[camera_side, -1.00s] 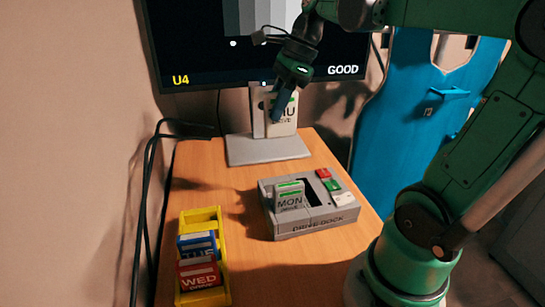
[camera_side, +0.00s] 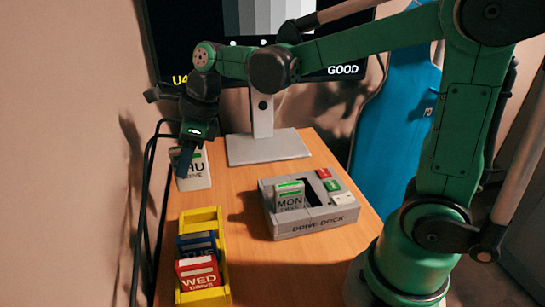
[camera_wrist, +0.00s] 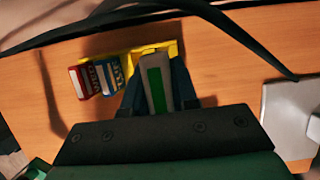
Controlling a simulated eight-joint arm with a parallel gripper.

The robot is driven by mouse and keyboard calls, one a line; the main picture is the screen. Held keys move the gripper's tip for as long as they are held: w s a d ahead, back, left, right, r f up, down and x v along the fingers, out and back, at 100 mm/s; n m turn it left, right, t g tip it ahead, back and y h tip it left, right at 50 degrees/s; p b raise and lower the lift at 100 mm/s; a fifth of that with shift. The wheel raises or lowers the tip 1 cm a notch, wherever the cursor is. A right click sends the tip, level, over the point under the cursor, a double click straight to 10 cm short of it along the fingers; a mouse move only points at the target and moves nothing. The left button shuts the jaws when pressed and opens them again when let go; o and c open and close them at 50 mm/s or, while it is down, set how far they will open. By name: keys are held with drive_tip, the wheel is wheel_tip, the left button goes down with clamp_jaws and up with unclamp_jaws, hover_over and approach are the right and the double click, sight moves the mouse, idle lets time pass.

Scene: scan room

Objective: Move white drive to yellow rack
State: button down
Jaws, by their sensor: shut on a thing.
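The white drive (camera_side: 194,172), marked THU with a green stripe, is held upright in my gripper (camera_side: 187,160), which is shut on it. It hangs in the air behind the far end of the yellow rack (camera_side: 205,219) in the side view. The rack holds a blue drive (camera_side: 197,245) marked TUE and a red drive (camera_side: 199,272) marked WED; its far part looks empty. In the wrist view the held drive (camera_wrist: 156,83) overlaps part of the yellow rack (camera_wrist: 172,48), with the blue drive (camera_wrist: 110,74) and red drive (camera_wrist: 83,82) to its left.
A grey drive dock (camera_side: 315,221) holds a grey drive marked MON (camera_side: 290,197) and has an open slot beside it. A monitor stand (camera_side: 268,148) is at the back. Black cables (camera_side: 150,185) run along the table's left edge.

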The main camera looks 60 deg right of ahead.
sight(193, 189)
drive_tip(key=shift+a+f, duration=0.2)
drive_tip(key=shift+f, duration=3.8)
drive_tip(key=shift+f, duration=1.05)
drive_tip(key=shift+c, duration=2.2)
unclamp_jaws()
drive_tip(key=shift+r, duration=0.15)
drive_tip(key=shift+r, duration=3.4)
